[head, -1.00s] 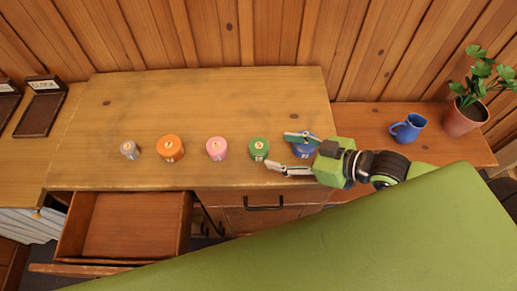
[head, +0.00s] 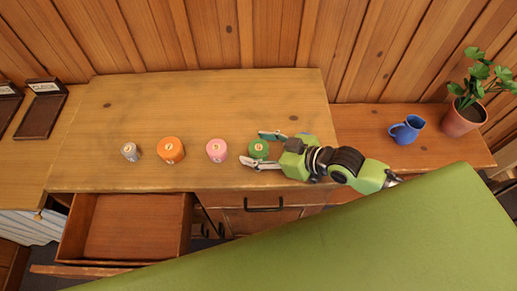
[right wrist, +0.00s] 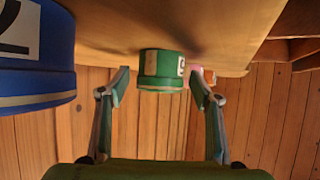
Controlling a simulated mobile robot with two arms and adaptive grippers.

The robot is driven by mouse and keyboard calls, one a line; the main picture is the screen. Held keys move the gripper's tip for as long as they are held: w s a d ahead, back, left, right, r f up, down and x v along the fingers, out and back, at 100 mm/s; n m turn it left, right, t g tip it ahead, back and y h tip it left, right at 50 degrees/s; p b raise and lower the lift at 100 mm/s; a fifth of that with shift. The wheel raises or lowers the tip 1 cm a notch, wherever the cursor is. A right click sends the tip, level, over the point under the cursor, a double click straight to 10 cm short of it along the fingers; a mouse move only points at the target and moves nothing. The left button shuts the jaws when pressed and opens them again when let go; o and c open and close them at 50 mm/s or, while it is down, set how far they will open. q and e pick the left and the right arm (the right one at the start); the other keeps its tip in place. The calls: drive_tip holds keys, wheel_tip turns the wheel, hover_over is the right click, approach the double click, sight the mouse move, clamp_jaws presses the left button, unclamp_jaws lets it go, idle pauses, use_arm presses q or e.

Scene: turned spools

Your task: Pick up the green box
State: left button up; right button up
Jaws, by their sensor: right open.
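The green box (head: 258,149) is a small round lidded box on the wooden cabinet top, to the right of the pink one. My right gripper (head: 259,149) is open, with its fingers reaching left on either side of the green box. In the right wrist view the green box (right wrist: 162,69) stands between the two open fingertips (right wrist: 162,80); I cannot tell whether they touch it. My left gripper is not in view.
A pink box (head: 216,150), an orange box (head: 171,150) and a small grey box (head: 131,151) stand in a row to the left. A blue box (right wrist: 37,55) is close beside my gripper. An open drawer (head: 185,222) juts out below. A blue mug (head: 407,129) and a potted plant (head: 462,118) stand right.

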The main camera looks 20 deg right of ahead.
drive_tip(key=c, duration=1.2)
drive_tip(key=shift+r, duration=0.15)
